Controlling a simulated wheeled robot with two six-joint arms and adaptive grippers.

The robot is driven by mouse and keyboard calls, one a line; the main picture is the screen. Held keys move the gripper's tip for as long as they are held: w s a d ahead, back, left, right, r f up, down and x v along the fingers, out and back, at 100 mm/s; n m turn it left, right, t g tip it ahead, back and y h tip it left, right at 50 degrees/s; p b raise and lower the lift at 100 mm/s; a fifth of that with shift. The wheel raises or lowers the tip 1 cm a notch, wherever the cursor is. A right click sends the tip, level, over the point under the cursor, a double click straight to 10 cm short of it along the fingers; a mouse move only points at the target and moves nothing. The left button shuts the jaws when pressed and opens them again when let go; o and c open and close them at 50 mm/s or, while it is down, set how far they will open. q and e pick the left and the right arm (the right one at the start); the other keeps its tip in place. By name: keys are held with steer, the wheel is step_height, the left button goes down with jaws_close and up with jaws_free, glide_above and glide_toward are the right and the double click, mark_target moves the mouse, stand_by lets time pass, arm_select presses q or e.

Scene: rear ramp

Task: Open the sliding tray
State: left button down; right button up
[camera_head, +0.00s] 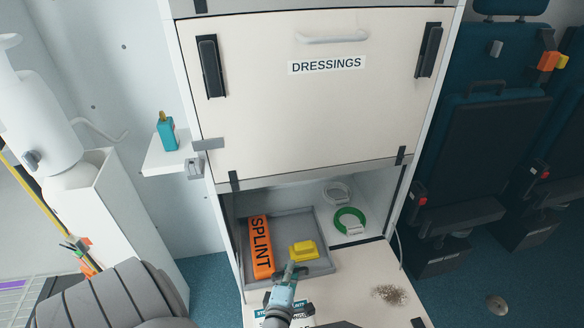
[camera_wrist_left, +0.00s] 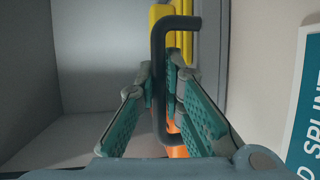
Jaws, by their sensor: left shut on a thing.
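The sliding tray (camera_head: 318,213) is a shallow grey tray in the compartment under the dressings door. It holds an orange splint box (camera_head: 260,246) and a yellow object (camera_head: 303,250). My left gripper (camera_head: 290,268) is at the tray's front edge. In the left wrist view a dark bar handle (camera_wrist_left: 158,65) stands between its teal fingers (camera_wrist_left: 163,92), and the gripper is shut on it. In the head view my gripper hides most of the handle. My right gripper is not in view.
The closed panel labelled DRESSINGS (camera_head: 325,100) is above. A lowered flap (camera_head: 350,285) lies in front, with a brown speckled patch (camera_head: 390,295). A green ring (camera_head: 349,221) is right of the tray. A small shelf (camera_head: 168,153) with a teal bottle (camera_head: 166,132) juts out left. Dark seats (camera_head: 495,130) stand right.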

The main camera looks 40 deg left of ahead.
arm_select(q)
steer(key=shift+s+d, duration=0.75)
steer(key=shift+d, duration=0.25)
steer(key=c, duration=2)
jaws_free()
steer(key=shift+s+r, duration=0.1)
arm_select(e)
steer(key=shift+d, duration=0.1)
arm_select(q)
steer(key=shift+o, duration=0.2)
